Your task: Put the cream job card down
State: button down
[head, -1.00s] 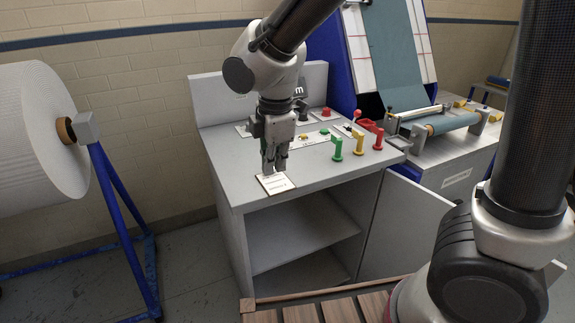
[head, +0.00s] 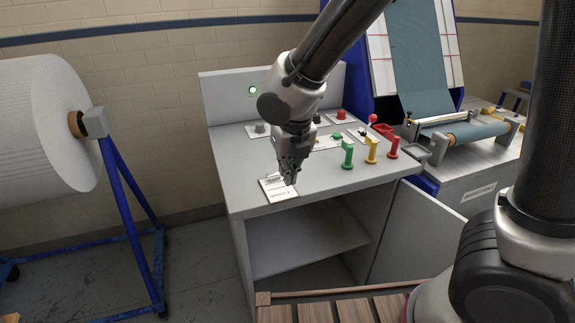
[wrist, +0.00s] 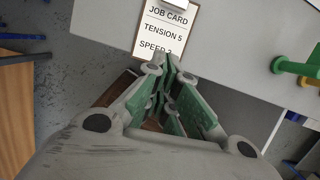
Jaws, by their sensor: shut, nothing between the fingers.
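The cream job card (head: 279,189) lies flat near the front left edge of the grey console top (head: 235,185). In the wrist view the job card (wrist: 165,30) sits on a brown-edged board with a clip at its top, and reads JOB CARD, TENSION 5 and a SPEED line partly hidden by my fingers. My gripper (head: 290,180) is shut and empty, just above the card's right side in the head view. In the wrist view my gripper's fingertips (wrist: 168,62) come together at the card's lower end; I cannot tell whether they touch it.
Green (head: 347,154), yellow (head: 371,150) and red (head: 393,147) upright handles stand right of the card. Knobs and a lit green lamp (head: 252,90) are behind. A large white roll (head: 45,125) on a blue stand is at left. An open shelf lies below the console top.

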aim_at(278, 186)
jog(key=x, duration=0.6)
jog(key=shift+d, duration=0.1)
jog(key=w, duration=0.1)
jog(key=w+a, duration=0.1)
jog(key=w, duration=0.1)
jog(key=shift+a+f, duration=0.1)
jog(key=shift+f, duration=0.1)
jog(key=shift+w+a, duration=0.15)
jog(key=shift+w, duration=0.3)
jog(key=shift+w+r, duration=0.1)
